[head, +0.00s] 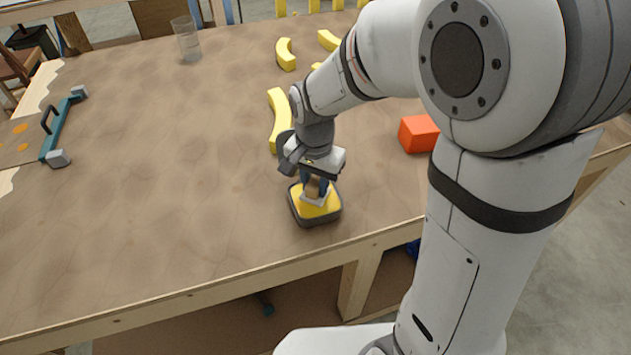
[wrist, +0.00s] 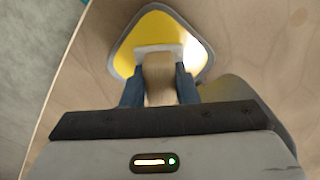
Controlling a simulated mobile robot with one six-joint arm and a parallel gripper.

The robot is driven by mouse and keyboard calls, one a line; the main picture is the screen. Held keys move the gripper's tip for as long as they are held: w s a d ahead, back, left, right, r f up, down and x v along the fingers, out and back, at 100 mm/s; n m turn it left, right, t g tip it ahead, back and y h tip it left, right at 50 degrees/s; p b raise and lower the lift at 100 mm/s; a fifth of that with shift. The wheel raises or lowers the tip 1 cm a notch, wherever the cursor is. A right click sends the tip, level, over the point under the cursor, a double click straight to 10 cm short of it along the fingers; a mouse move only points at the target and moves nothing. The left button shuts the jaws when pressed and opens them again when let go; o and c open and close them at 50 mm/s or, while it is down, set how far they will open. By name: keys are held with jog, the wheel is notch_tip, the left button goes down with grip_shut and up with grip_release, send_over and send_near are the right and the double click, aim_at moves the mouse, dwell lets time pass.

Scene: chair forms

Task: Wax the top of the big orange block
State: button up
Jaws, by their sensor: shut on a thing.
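The big orange block (head: 419,134) sits on the workbench to the right of my gripper, partly hidden behind my arm. My gripper (head: 316,187) points down near the front edge of the bench. It is shut on the wooden handle of a yellow pad with a dark grey rim (head: 308,207). The pad also shows in the wrist view (wrist: 140,42), with the handle (wrist: 158,80) between my fingers (wrist: 159,88). I cannot tell whether the pad touches the bench. The orange block is not in the wrist view.
Yellow curved pieces (head: 279,118) lie behind my gripper, with more (head: 286,54) farther back. A clear glass (head: 187,40) stands at the back left. A teal bar tool (head: 60,130) with grey ends lies at the left. The bench top (head: 170,190) is clear at front left.

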aim_at(316, 183)
jog(key=shift+f+b, duration=0.3)
jog(key=shift+f, duration=0.1)
dwell(1.0)
jog(key=shift+r, duration=0.1)
jog(key=shift+r+p, duration=2.7)
jog(key=shift+r, duration=0.8)
jog(key=shift+s+d+f, duration=0.1)
